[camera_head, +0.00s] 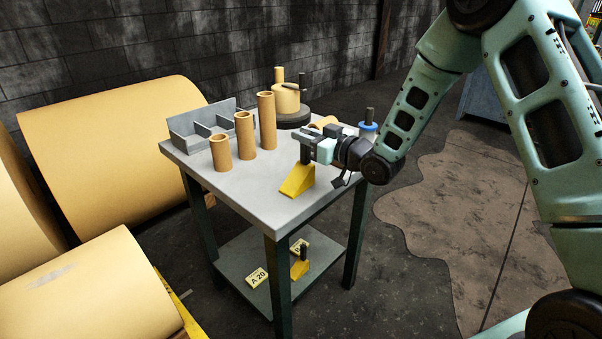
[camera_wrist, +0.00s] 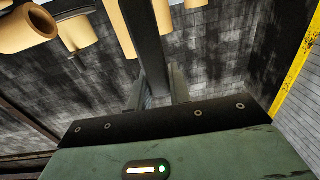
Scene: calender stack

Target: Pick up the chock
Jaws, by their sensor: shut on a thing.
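A yellow wedge-shaped chock (camera_head: 297,181) with a dark upright handle is at the front right part of the grey table top (camera_head: 262,205). My gripper (camera_head: 306,148) is above the wedge and shut on its handle. The fingers hide part of the handle. I cannot tell whether the wedge touches the table or hangs just over it. In the wrist view my gripper (camera_wrist: 155,88) shows at the middle, with a dark bar between the fingers; the yellow wedge does not show there. A second yellow chock (camera_head: 300,269) with a dark handle sits on the lower shelf.
Several tan tubes (camera_head: 245,136) stand left of my gripper, before a grey divided rack (camera_head: 209,124). A round tan piece (camera_head: 286,98) on a dark disc is at the back. A blue-collared item (camera_head: 368,128) is behind my wrist. Large tan rolls (camera_head: 125,150) lie left.

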